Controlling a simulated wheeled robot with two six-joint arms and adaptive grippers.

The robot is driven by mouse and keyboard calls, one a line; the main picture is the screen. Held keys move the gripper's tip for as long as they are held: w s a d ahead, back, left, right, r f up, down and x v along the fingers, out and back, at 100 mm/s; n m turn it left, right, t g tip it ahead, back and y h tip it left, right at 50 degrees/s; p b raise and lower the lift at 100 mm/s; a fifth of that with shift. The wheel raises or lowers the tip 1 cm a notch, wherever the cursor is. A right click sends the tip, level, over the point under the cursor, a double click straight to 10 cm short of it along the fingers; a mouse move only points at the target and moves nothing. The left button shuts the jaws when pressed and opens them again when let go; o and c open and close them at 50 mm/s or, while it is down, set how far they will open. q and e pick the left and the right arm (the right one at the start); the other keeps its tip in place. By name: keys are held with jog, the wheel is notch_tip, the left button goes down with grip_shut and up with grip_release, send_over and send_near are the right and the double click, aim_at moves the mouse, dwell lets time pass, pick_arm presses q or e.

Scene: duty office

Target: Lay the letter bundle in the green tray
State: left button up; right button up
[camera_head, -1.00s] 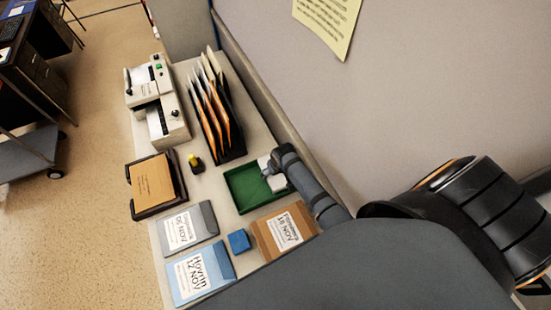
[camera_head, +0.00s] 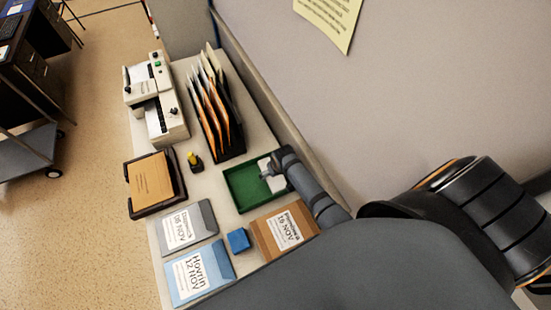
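The green tray (camera_head: 237,191) lies on the desk below the grey partition. A small white bundle, apparently the letters (camera_head: 277,185), is at the right side of the tray, under and beside my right gripper (camera_head: 268,173). The gripper is over the tray's right part, and its wrist hides part of the bundle and the tray's right rim. The fingers are too small and covered to show whether they grip the bundle. I cannot tell if the bundle rests on the tray floor. My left gripper is not in view.
Tan (camera_head: 286,229), grey (camera_head: 187,227) and blue (camera_head: 199,273) labelled folders and a blue block (camera_head: 239,240) lie in front. A black file rack (camera_head: 231,142), a dark tray with a brown envelope (camera_head: 153,179), a yellow-topped stamp (camera_head: 195,162) and a machine (camera_head: 161,114) stand behind and left.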

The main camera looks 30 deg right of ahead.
dwell(0.3)
jog(key=v, duration=1.2)
dwell(0.4)
